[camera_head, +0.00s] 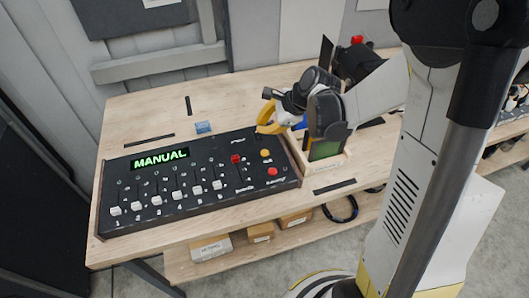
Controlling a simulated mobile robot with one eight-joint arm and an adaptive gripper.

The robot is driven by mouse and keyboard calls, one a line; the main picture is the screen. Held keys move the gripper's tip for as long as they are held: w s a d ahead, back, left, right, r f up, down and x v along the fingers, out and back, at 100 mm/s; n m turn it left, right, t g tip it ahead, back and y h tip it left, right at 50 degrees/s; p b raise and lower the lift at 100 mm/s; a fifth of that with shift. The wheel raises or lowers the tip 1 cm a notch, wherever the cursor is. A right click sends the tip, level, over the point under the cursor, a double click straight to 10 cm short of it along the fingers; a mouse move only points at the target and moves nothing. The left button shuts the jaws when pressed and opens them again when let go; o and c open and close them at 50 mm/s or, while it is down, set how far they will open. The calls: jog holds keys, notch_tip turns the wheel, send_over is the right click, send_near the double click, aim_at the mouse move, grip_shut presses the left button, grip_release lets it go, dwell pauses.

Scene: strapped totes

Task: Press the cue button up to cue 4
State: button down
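A black control console (225,198) with a wooden edge lies on the table. Its lit green display (160,158) reads "MANUAL". It has a row of white sliders (157,200) and one red slider cap (236,158). A round yellow button (265,153) and a round red button (272,171) sit at its right end. Their labels are too small to read, so I cannot tell which is the cue button. My gripper (268,120), with yellow finger parts, is above the console's back right corner, above the yellow button in the picture. Its finger opening is unclear.
A small blue object (203,127) lies behind the console. A wooden holder with a green-faced item (325,152) stands right of the console, close to my arm. Cardboard boxes (211,247) sit on the lower shelf. The table's back left is mostly clear.

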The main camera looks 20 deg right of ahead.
jog(key=b, duration=0.6)
send_near(257, 149)
jog(key=x, duration=0.5)
jog(key=shift+w+a+r, duration=0.1)
jog(key=shift+w+a, duration=0.2)
dwell(0.5)
jog(key=shift+f+b, duration=0.4)
jog(key=shift+b, duration=0.1)
jog(key=shift+f+b, duration=0.4)
dwell(0.3)
jog(key=shift+r, duration=0.1)
jog(key=shift+r+p, duration=0.55)
jog(key=shift+r, duration=0.2)
jog(key=shift+r+p, duration=1.9)
jog(key=shift+r, duration=0.65)
